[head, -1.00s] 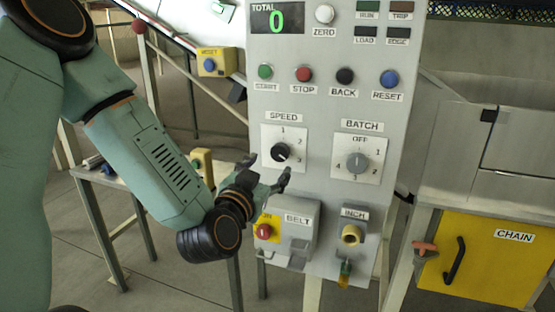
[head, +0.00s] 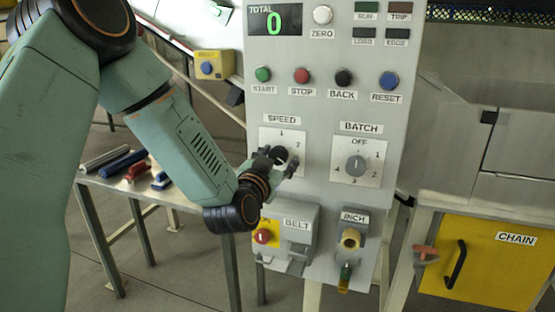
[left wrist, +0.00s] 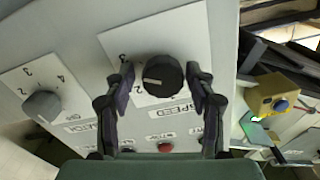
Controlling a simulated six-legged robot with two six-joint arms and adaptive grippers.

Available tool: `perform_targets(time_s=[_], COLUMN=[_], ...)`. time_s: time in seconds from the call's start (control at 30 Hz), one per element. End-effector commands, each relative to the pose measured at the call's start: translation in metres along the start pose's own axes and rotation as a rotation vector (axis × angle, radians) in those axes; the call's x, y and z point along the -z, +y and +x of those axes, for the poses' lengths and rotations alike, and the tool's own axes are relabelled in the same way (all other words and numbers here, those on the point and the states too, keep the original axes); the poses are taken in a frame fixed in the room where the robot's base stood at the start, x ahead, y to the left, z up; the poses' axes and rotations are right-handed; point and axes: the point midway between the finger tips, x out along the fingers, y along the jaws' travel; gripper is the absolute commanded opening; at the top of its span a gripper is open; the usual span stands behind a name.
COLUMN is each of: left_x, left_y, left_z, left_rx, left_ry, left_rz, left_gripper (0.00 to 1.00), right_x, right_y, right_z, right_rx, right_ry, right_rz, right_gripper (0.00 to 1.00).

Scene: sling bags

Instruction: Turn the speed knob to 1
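The black speed knob (head: 281,153) is on a white plate (head: 296,133) marked 1, 2 and 3, under the SPEED label. My left gripper (head: 279,161) is right at it and hides part of the knob and plate. In the left wrist view, turned upside down, the knob (left wrist: 163,75) sits between the two open fingers (left wrist: 159,74), with a small gap visible on each side. Its pale pointer line points left there, toward the side of the 2 and 3; the exact mark is unclear. My right gripper is not in view.
The batch knob (head: 356,165) is to the right. Above are the START (head: 263,74), STOP (head: 301,75), BACK and RESET buttons. Below are the BELT box (head: 297,230) and INCH switch (head: 350,238). A table with several rods (head: 122,164) stands at left.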

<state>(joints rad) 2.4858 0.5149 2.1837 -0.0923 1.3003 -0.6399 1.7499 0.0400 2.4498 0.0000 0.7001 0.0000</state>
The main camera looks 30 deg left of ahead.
Motion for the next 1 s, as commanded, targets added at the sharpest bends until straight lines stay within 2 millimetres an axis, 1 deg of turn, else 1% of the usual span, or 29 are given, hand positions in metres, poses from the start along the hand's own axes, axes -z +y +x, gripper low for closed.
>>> perform_targets(time_s=[0.03, 0.07, 0.5, 0.77, 1.0], left_x=[-0.0001, -0.0001, 0.0002, 0.0005, 0.0003], left_y=[0.0000, -0.0001, -0.0005, -0.0005, -0.0004], left_z=[-0.0001, -0.0001, 0.0000, 0.0002, 0.0003], left_rx=[0.000, 0.000, 0.001, 0.001, 0.001], left_ry=[0.000, 0.000, 0.001, 0.002, 0.003], left_rz=[0.000, 0.000, -0.001, -0.031, -0.160], left_gripper=[0.48, 0.46, 0.08, 0.08, 0.08], right_x=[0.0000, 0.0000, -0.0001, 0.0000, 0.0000], right_y=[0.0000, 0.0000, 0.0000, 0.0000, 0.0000], right_z=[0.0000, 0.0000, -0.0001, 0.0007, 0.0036], right_rx=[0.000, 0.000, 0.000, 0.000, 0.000], right_ry=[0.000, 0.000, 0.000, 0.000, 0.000], right_rz=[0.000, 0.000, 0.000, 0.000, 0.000], right_gripper=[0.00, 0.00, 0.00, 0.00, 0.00])
